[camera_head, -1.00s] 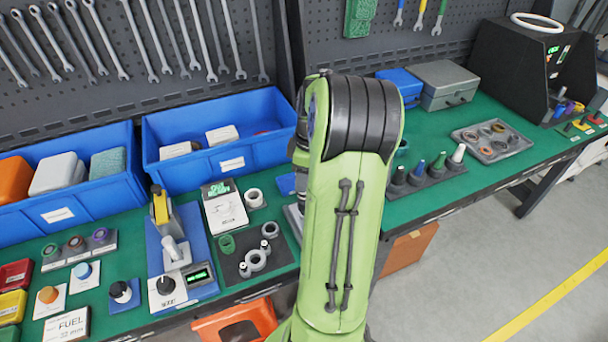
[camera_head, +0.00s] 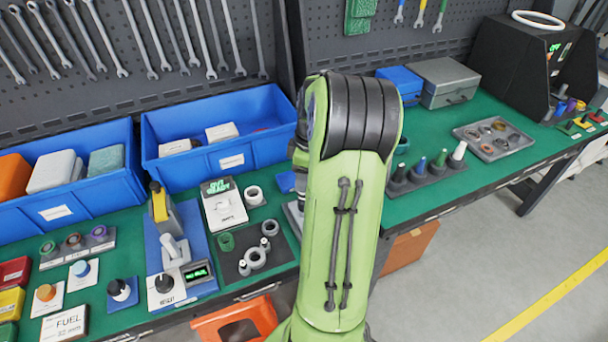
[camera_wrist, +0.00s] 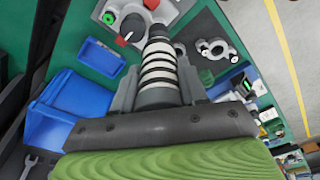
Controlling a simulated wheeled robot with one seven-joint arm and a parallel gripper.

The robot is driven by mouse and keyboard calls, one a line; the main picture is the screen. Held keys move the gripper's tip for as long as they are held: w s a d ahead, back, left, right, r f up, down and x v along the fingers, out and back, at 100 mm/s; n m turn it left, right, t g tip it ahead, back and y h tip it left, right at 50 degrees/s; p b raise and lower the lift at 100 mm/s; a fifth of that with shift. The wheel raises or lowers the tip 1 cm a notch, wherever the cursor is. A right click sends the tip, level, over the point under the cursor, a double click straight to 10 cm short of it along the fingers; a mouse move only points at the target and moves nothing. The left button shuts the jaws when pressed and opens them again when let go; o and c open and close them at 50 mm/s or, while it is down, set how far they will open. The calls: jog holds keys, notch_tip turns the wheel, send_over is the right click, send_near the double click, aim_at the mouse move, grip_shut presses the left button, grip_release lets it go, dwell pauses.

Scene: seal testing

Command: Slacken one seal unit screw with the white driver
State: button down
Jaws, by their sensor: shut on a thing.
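In the wrist view my gripper (camera_wrist: 157,78) is shut on an upright-looking tool with white and black bands (camera_wrist: 158,66), which I take to be the white driver. Its dark far end points at a grey unit (camera_wrist: 172,12) with a red-marked round part and a green-ringed part, probably the seal unit. I cannot tell whether the tip touches it or where the screw is. In the head view my arm hides my gripper, the held tool and most of that unit.
A dark mat with a grey ring clamp (camera_wrist: 215,47) lies beside the unit. A small blue tray (camera_wrist: 98,58) is on its other side. In the head view a driver-like rack (camera_head: 428,178) stands right of my arm, and a blue bin (camera_head: 218,150) stands left.

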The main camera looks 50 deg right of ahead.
jog(key=shift+f, duration=0.3)
jog(key=shift+r, duration=0.1)
dwell(1.1)
notch_tip(320, 180, up, 7)
jog(key=p, duration=0.6)
jog(key=shift+r, duration=0.15)
